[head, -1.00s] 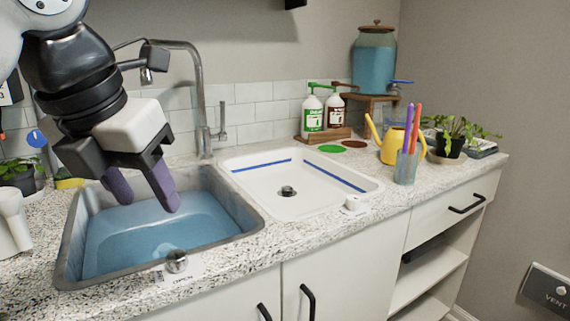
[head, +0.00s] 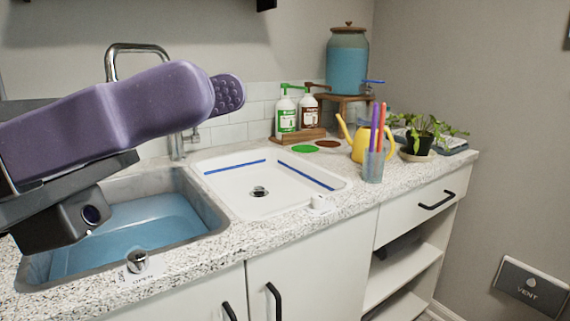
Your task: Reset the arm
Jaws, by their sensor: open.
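My gripper (head: 225,95) fills the left of the head view, close to the camera. One large purple finger points right, with its studded tip in front of the wall tiles. The other finger is mostly hidden or out of frame. The jaws are open, and I see nothing held. The gripper is in front of the metal sink (head: 200,236) and covers part of it and of the faucet (head: 140,46). The sink holds blue water.
A white basin (head: 260,205) with blue strips is right of the sink. Two pump bottles (head: 287,115), a yellow watering can (head: 360,145), a cup (head: 373,166) of sticks, a potted plant (head: 420,140) and a blue-filled dispenser (head: 347,65) stand farther right. The floor-level right wall has a vent sign (head: 532,286).

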